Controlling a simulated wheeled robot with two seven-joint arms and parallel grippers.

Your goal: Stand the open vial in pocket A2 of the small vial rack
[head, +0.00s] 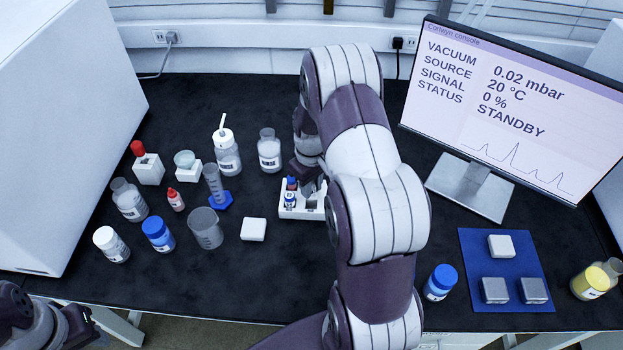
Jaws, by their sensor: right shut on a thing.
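The small white vial rack (300,214) stands at the middle of the bench, partly covered by my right arm. Vials with a blue and a red cap (291,185) stand at its left end. My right gripper (309,184) points down over the rack, just right of these capped vials, and is shut on the open vial. The vial is mostly hidden by the gripper and arm, so I cannot tell whether it touches the rack or which pocket it is over. My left gripper (80,326) is at the bottom left corner, away from the rack; its fingers are unclear.
Left of the rack stand bottles, a beaker (206,229), a cylinder on a blue base (215,188) and a white block (253,229). A monitor (480,120) and a blue mat (505,270) are at the right. Bare bench lies in front of the rack.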

